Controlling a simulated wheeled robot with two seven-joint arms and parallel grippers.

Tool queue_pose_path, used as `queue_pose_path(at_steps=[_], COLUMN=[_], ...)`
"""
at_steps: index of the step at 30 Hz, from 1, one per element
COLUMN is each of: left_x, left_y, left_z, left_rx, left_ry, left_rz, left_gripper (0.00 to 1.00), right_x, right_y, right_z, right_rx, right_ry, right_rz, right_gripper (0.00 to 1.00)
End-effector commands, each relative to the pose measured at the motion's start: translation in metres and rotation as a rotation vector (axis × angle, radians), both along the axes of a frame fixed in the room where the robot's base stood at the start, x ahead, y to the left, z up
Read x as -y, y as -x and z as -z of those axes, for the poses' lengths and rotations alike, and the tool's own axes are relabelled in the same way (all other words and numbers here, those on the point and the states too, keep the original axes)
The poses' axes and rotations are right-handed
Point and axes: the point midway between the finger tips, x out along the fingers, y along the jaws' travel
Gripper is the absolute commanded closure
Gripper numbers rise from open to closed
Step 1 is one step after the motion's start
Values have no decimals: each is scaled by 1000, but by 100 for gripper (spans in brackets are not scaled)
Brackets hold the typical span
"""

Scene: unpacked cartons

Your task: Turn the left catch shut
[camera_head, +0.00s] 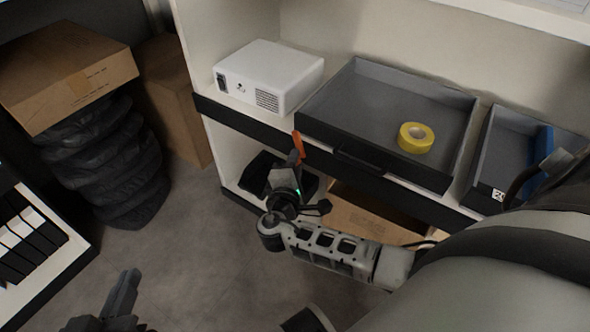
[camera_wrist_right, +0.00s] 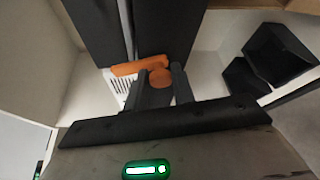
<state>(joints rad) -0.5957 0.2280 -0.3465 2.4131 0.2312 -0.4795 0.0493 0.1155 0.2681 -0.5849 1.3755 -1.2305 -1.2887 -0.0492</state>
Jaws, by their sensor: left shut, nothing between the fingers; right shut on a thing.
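The left catch (camera_head: 298,144) is a small orange bar at the black front edge of the shelf, below the white device. In the head view it points up, slightly tilted. In the right wrist view the catch (camera_wrist_right: 138,66) shows as a bar reaching left from a round orange hub. My right gripper (camera_wrist_right: 161,88) is shut on the hub, one dark finger on each side. In the head view my right gripper (camera_head: 295,165) partly hides the catch's lower end. My left gripper (camera_head: 128,282) is shut and empty at the lower left, far from the catch.
A white projector-like device (camera_head: 270,72) stands on the shelf. A grey tray (camera_head: 350,95) beside it holds yellow tape (camera_head: 416,137). Another grey tray (camera_head: 505,145) is at right. Cartons (camera_head: 66,68) and stacked dark bags (camera_head: 110,165) stand left. The floor between is clear.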

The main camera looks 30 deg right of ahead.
Motion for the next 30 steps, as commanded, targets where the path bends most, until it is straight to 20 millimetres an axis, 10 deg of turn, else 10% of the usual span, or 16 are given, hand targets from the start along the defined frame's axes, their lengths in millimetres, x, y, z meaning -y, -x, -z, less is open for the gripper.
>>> queue_pose_path(at_steps=[30], left_x=[11], left_y=[-4], left_z=[-13], left_rx=[36], left_ry=[243], left_rz=[17], left_gripper=[100], right_x=[-1], right_y=[1], right_z=[4], right_rx=[276], right_ry=[-119], right_rz=[-2], right_gripper=[98])
